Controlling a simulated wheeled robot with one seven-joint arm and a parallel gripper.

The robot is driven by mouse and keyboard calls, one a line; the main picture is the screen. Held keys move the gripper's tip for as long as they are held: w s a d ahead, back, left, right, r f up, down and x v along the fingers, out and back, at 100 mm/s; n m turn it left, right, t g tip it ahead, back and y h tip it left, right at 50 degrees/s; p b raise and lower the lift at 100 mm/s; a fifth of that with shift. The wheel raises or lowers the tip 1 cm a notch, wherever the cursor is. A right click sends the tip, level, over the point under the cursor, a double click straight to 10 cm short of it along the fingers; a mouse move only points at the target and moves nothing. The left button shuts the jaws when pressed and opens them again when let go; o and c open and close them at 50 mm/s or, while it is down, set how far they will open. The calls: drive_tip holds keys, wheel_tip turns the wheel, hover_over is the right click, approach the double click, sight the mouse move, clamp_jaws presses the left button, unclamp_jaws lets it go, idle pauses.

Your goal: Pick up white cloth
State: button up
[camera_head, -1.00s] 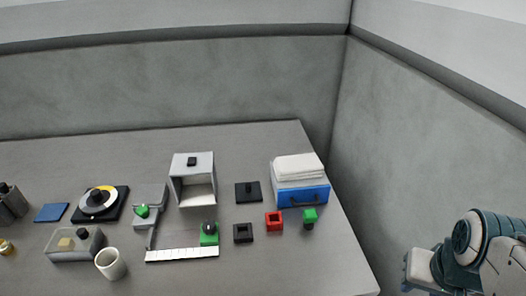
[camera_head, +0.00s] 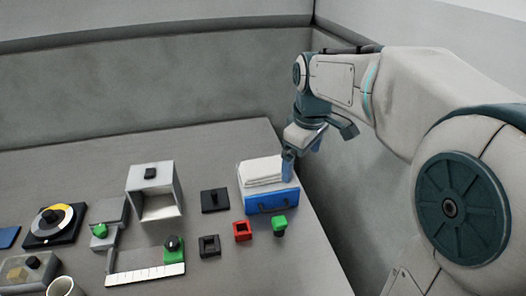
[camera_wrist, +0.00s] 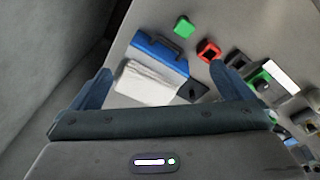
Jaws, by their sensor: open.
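The white cloth (camera_head: 261,171) lies folded on top of a white and blue drawer box (camera_head: 272,201) at the right end of the table. It also shows in the wrist view (camera_wrist: 146,83), between my two fingers in the picture. My gripper (camera_head: 301,163) is at the cloth's right side in the head view, pointing down. One finger overlaps the box's right edge in the picture; I cannot tell whether it touches. The gripper (camera_wrist: 168,88) is open, with nothing between its fingers.
A green knob (camera_head: 279,224), a red square ring (camera_head: 242,230) and a black square ring (camera_head: 209,245) stand in front of the box. A black plate with a peg (camera_head: 215,200) is left of it. A grey wall rises close on the right.

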drive_tip(key=w+a+n+g, duration=0.1)
drive_tip(key=w+a+n, duration=0.4)
drive_tip(key=w, duration=0.5)
drive_tip(key=n, duration=0.5)
hover_over(265, 165)
drive_tip(key=shift+g, duration=0.3)
wheel_tip(265, 165, down, 10)
drive_tip(key=shift+w+f, duration=0.15)
drive_tip(key=f, duration=0.2)
drive_tip(key=f+p, duration=0.1)
drive_tip(key=f, duration=0.2)
drive_tip(key=shift+s+f, duration=0.2)
drive_tip(key=shift+f, duration=0.15)
drive_tip(key=c, duration=1)
